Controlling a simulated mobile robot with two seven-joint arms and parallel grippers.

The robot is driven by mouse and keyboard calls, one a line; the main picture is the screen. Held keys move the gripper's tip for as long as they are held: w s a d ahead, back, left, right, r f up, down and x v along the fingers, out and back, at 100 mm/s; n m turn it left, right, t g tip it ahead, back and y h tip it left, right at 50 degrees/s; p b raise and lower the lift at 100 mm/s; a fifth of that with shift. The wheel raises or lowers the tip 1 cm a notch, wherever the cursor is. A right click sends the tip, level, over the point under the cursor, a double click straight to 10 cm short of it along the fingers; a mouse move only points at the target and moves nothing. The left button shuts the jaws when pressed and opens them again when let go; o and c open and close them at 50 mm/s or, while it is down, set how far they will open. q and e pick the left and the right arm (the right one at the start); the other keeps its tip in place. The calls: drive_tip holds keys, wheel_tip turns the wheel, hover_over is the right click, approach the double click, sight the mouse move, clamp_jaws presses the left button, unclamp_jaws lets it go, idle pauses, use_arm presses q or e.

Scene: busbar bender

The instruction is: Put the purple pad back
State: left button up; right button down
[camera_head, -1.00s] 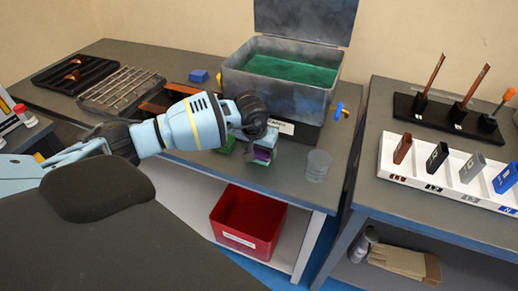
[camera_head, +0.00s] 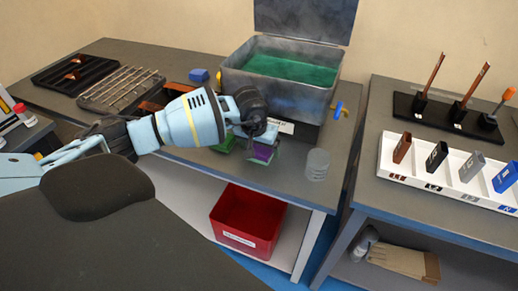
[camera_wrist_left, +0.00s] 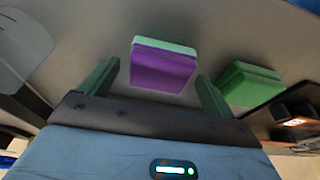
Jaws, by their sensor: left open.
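The purple pad (camera_head: 263,151) sits on the bench top in front of the grey tank; in the left wrist view the purple pad (camera_wrist_left: 163,70) shows a pale green layer along its far edge. My left gripper (camera_head: 262,136) is above and behind it. In the left wrist view, the left gripper's (camera_wrist_left: 158,76) two green fingers are spread wide, one on each side of the pad, with visible gaps. A green pad (camera_wrist_left: 248,86) lies to the right there; in the head view the green pad (camera_head: 226,143) is left of the purple one, partly hidden by my gripper. My right gripper is not visible.
The grey tank (camera_head: 277,92) with green contents and an open lid stands behind. A grey round stack (camera_head: 317,165) is to the right, near the bench's front edge. A red bin (camera_head: 247,222) is below.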

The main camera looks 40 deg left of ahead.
use_arm(q)
drive_tip(key=v, duration=1.1)
